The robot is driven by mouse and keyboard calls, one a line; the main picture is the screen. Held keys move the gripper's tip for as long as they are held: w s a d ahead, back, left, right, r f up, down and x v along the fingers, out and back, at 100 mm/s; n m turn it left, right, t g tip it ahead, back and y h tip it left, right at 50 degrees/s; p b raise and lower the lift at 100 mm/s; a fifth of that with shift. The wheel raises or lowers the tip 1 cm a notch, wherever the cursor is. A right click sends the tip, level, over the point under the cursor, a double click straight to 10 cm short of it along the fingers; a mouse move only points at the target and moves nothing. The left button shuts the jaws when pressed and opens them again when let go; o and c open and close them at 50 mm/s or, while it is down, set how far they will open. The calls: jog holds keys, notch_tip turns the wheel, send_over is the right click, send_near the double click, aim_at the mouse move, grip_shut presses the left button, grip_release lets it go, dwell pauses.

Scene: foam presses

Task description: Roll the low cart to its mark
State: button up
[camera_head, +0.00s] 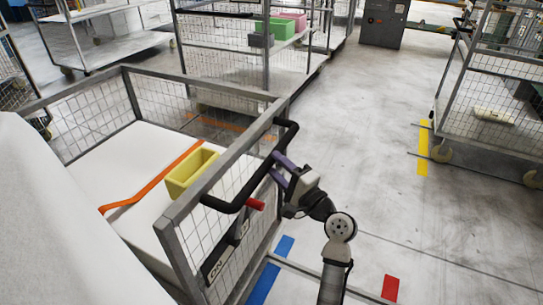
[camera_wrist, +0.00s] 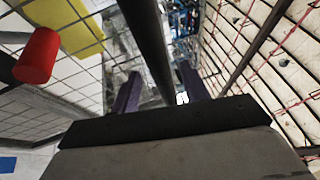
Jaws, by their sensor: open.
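The low cart (camera_head: 203,183) is a grey frame with wire mesh sides, at the left of the head view. It carries a white foam block (camera_head: 92,165) with an orange strap and a yellow bin (camera_head: 190,172). A black handle bar (camera_head: 258,181) runs along its near right end, with a red knob (camera_head: 256,204) below. My gripper (camera_head: 277,167) has purple fingers at this handle. In the wrist view the black bar (camera_wrist: 149,40) runs between the open fingers (camera_wrist: 158,75). Whether they touch it is unclear. A blue floor mark (camera_head: 270,270) lies beside the cart.
A red mark (camera_head: 390,288) lies at lower right and a yellow mark (camera_head: 423,148) by a wheeled mesh cart (camera_head: 490,128) at right. Another mesh cart (camera_head: 222,66) holding green and pink bins stands behind. The floor between them is clear.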

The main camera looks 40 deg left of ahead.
aim_at(271, 161)
jog(key=shift+x, duration=1.5)
jog(key=shift+c, duration=0.2)
grip_shut()
